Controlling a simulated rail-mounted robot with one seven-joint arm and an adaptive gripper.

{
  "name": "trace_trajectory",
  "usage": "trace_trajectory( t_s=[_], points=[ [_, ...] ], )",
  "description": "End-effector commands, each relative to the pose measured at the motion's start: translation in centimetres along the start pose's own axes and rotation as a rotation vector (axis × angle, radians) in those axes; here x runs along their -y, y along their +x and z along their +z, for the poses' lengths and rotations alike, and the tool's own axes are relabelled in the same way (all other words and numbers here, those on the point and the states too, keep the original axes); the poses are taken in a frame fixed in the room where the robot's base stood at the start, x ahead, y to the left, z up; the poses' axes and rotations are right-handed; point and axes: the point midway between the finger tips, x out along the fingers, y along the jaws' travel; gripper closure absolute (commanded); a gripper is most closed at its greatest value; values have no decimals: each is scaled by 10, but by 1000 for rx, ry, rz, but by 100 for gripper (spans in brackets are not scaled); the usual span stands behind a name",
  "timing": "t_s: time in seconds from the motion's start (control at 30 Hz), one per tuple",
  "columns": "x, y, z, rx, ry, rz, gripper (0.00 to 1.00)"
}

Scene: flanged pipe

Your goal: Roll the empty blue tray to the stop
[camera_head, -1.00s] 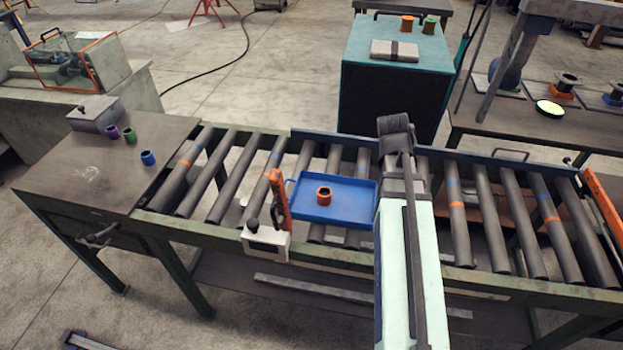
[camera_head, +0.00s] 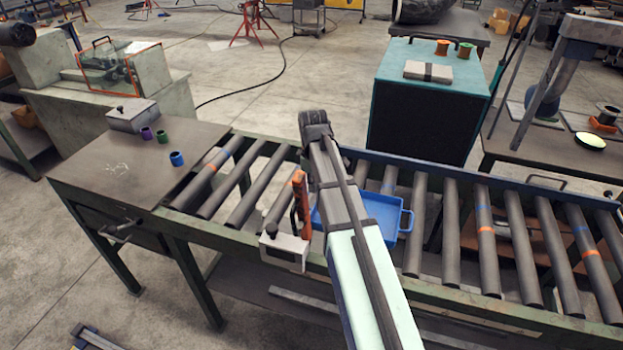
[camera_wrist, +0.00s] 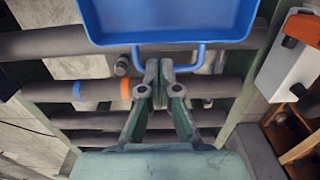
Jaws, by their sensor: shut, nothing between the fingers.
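An orange lever (camera_head: 301,205) on a white block (camera_head: 285,252) stands at the conveyor's front rail, left of my arm. I cannot tell whether this is the stop.
Rollers (camera_head: 450,225) run clear to the right of the tray, between the front and back rails. A steel table (camera_head: 125,165) at the left end holds purple, green and blue rings (camera_head: 177,159). A teal cabinet (camera_head: 425,110) stands behind the conveyor.

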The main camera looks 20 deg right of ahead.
Motion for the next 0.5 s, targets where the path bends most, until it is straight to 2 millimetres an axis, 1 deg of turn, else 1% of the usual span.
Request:
trace_trajectory(
  t_s=[0.1, 0.23, 0.4, 0.5],
  points=[
    [1, 17, 1, 2, 1, -2, 100],
    [1, 34, 1, 2, 1, -2, 100],
    [0, 51, 1, 1, 2, -1, 100],
    [0, 56, 1, 1, 2, -1, 100]
  ],
)
